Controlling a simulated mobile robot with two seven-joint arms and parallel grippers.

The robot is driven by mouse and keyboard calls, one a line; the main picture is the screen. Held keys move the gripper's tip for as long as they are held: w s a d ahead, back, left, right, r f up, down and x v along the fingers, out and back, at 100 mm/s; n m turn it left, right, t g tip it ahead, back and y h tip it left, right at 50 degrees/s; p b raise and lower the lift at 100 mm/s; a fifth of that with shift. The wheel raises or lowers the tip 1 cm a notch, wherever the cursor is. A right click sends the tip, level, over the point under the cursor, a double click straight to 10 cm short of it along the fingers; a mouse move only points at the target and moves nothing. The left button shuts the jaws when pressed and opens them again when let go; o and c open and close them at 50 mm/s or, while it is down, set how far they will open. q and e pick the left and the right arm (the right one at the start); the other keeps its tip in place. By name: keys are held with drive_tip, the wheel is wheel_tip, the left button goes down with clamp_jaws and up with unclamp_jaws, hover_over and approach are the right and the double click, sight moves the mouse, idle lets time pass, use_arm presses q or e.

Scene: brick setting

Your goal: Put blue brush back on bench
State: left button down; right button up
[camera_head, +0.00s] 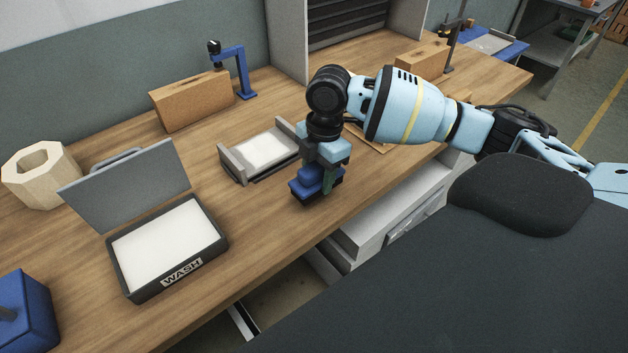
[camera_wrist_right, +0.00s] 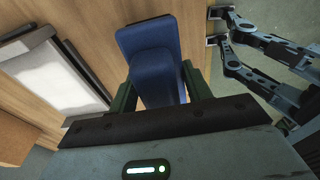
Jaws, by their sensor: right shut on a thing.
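The blue brush (camera_head: 309,186) is at the front part of the wooden bench (camera_head: 300,240), to the right of a grey-framed tray. My right gripper (camera_head: 327,176) reaches down over it from above and is shut on it. In the right wrist view the blue brush (camera_wrist_right: 152,60) sits between the green fingers of the right gripper (camera_wrist_right: 158,88). The brush is at or just above the bench top; I cannot tell whether it touches. My left gripper is not in view.
The grey-framed tray (camera_head: 231,164) with a white pad stands left of the brush. An open WASH box (camera_head: 150,291) is farther left, with a blue block (camera_head: 25,312) near it. A brown box (camera_head: 190,100) and blue stand (camera_head: 241,75) are behind. Bare bench lies in front.

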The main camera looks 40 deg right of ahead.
sight(315, 182)
drive_tip(key=shift+w, duration=0.25)
drive_tip(key=shift+w, duration=0.25)
drive_tip(key=shift+f, duration=1.75)
drive_tip(key=shift+f, duration=0.15)
drive_tip(key=o, duration=0.9)
drive_tip(key=shift+o, duration=0.2)
drive_tip(key=r, duration=0.4)
drive_tip(key=d+r, duration=0.1)
drive_tip(key=r, duration=0.7)
drive_tip(key=shift+w+d+r+p, duration=0.1)
drive_tip(key=shift+d+p, duration=0.2)
